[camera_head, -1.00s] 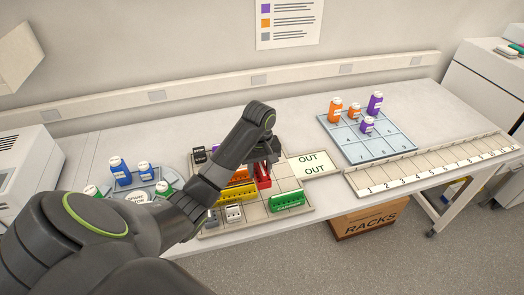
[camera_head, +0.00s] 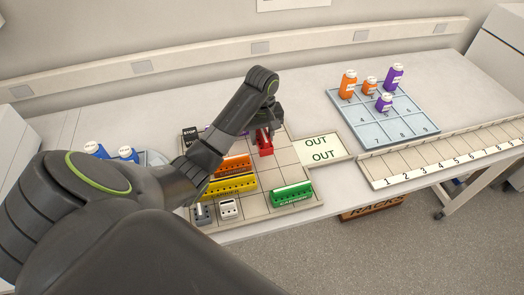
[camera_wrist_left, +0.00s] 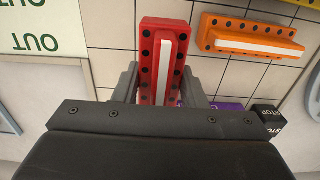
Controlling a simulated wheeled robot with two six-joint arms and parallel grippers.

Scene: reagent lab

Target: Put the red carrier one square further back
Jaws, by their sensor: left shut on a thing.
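The red carrier (camera_head: 265,146) is at the back part of the gridded board (camera_head: 285,170), right of the orange carrier (camera_head: 233,165) and further back than it. My left gripper (camera_head: 266,132) is above it, shut on it. In the left wrist view the red carrier (camera_wrist_left: 152,55), with a white strip and dark holes, lies between the two grey fingers (camera_wrist_left: 158,90). I cannot tell whether its base touches the board. My right gripper is out of view.
A yellow carrier (camera_head: 229,185) and a green carrier (camera_head: 292,195) stand nearer the front. A black STOP block (camera_head: 190,135) is at the back left; a purple carrier (camera_wrist_left: 228,103) is partly hidden. The OUT plate (camera_head: 320,149) lies right. Squares right of the red carrier are bare.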

